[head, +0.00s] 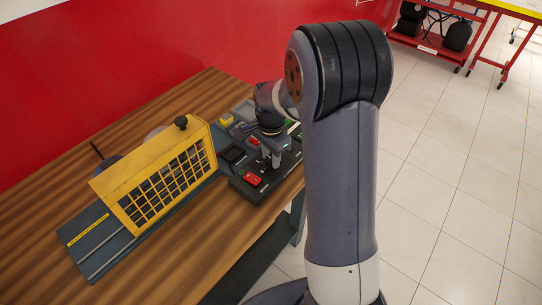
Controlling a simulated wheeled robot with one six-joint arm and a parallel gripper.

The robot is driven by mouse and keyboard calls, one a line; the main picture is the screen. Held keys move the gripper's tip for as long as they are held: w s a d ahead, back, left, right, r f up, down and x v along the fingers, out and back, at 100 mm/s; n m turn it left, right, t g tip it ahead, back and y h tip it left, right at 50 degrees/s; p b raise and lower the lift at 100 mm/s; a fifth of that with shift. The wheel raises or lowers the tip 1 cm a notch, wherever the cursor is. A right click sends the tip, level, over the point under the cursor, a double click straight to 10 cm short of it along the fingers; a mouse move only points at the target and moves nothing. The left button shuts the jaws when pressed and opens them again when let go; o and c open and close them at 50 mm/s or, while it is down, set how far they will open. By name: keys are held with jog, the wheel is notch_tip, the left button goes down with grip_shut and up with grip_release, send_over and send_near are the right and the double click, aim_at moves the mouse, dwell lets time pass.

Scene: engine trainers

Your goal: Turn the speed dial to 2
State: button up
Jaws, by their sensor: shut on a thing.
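A dark control panel (243,188) lies at the right end of the wooden bench, with a red rocker switch (252,179) near its front corner. My gripper (275,163) points down over the middle of this panel, its fingertips at the panel face. It is shut on a small part there, which looks to be the speed dial. The dial is hidden by the fingers and wrist, so its pointer and number marks cannot be read.
A yellow barred guard (150,175) stands on a grey base left of the panel. A yellow button (227,119) and another red part (254,141) sit close to my gripper.

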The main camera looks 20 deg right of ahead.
aim_at(271, 159)
jog(key=shift+m, duration=1.6)
jog(key=o, duration=1)
jog(key=shift+c, duration=0.2)
notch_tip(271, 159, up, 11)
jog(key=shift+b, duration=0.35)
jog(key=shift+f, duration=0.15)
notch_tip(271, 159, down, 11)
jog(key=shift+r, duration=0.1)
